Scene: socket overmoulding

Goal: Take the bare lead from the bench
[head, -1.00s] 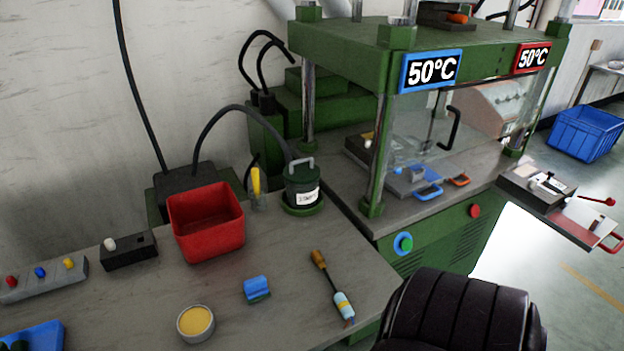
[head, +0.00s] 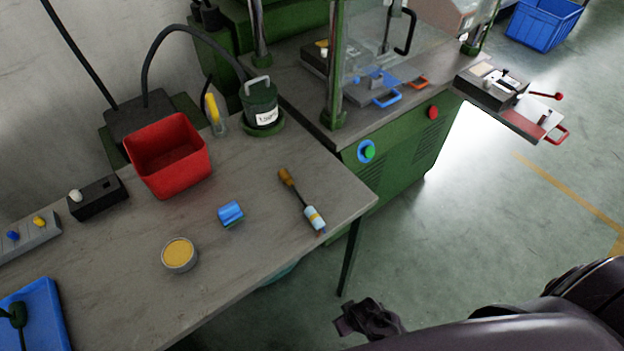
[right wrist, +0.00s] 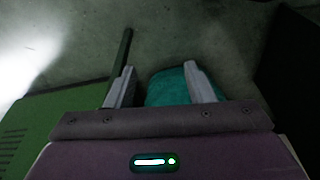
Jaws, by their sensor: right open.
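A blue tray (head: 42,300) lies at the bench's lower left corner in the head view, cut off by the frame edge. A dark green piece (head: 17,315) with a rounded end lies in it; I cannot tell whether it is the bare lead. No other thing on the bench is clearly a lead. My right gripper (head: 345,322) is low, off the bench's front edge, in the head view. In the right wrist view its fingers (right wrist: 160,85) are apart with nothing held, pointing at the floor and a teal thing (right wrist: 167,88) beyond them. My left gripper is not in view.
The bench (head: 120,285) also bears a red bin (head: 165,175), a round tin (head: 179,254), a blue block (head: 231,213), a wooden-handled tool (head: 302,203) and a green pot (head: 260,105). The green press (head: 410,165) stands right. Floor is clear before it.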

